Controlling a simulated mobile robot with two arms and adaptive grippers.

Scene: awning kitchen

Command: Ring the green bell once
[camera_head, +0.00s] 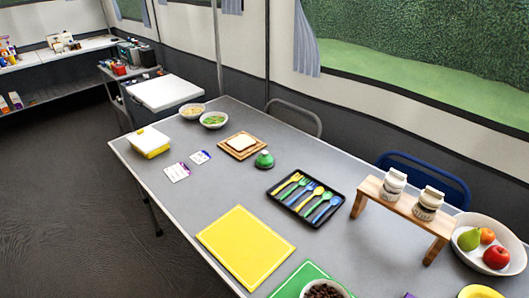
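A small green bell (264,160) stands upright on the grey table (200,212), near the table's middle toward the far half. It is just right of a wooden board with a slice of bread (240,144) and behind a dark cutlery tray. Clear table surface shows around the bell. Neither of my grippers is in view, and nothing touches the bell.
The black tray (283,194) holds several coloured utensils. A yellow mat (245,262) lies in front. A wooden riser (369,186) with two white jars and a fruit bowl (459,245) stand at right. Two small bowls (213,125) and a yellow-and-white box (152,149) are farther left.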

